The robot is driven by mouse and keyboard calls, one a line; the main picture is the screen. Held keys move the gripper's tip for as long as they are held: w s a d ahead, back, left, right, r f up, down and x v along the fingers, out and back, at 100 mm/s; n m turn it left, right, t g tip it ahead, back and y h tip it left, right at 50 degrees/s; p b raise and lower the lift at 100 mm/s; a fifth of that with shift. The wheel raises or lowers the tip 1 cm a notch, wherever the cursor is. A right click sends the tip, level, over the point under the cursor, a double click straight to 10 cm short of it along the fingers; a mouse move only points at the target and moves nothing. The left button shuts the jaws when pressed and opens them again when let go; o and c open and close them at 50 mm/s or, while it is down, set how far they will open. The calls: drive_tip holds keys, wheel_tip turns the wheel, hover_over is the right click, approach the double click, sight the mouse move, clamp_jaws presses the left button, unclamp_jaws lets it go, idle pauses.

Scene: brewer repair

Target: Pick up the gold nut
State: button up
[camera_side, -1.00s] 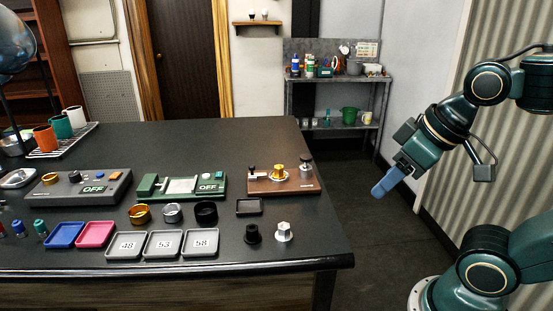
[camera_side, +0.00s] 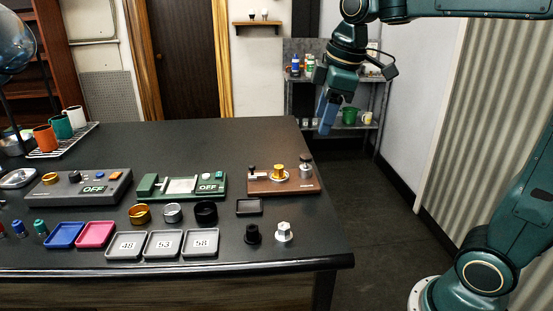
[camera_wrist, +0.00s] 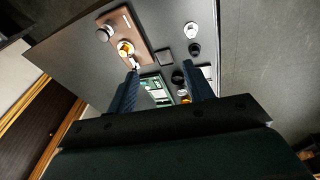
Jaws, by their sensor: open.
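The gold nut (camera_side: 278,171) sits on a round metal fitting in the middle of the brown board (camera_side: 258,186), at the right part of the dark bench. In the wrist view the gold nut (camera_wrist: 125,47) is on the board beyond the left finger. My gripper (camera_side: 326,127) hangs in the air, above and to the right of the board, clear of the bench. In the wrist view its two blue fingers (camera_wrist: 162,69) are apart with nothing held between them; the bench shows far beyond.
A lever and a grey knob (camera_side: 306,165) flank the gold nut closely. A small dark tray (camera_side: 249,206), a black nut (camera_side: 252,234) and a white nut (camera_side: 284,232) lie in front of the board. The green unit (camera_side: 215,183) stands left. The bench behind is clear.

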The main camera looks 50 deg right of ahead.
drive_tip(key=w+d+f+n+g, duration=0.2)
drive_tip(key=w+d+n, duration=0.25)
drive_tip(key=w, duration=0.65)
drive_tip(key=n+g, duration=0.1)
drive_tip(key=n, duration=0.4)
hover_over(279, 166)
wheel_tip(279, 166, down, 6)
drive_tip(key=shift+f, duration=0.15)
drive_tip(key=shift+a+f, duration=0.1)
drive_tip(key=shift+f, duration=4.1)
drive_tip(key=shift+f, duration=2.65)
drive_tip(key=c, duration=1.1)
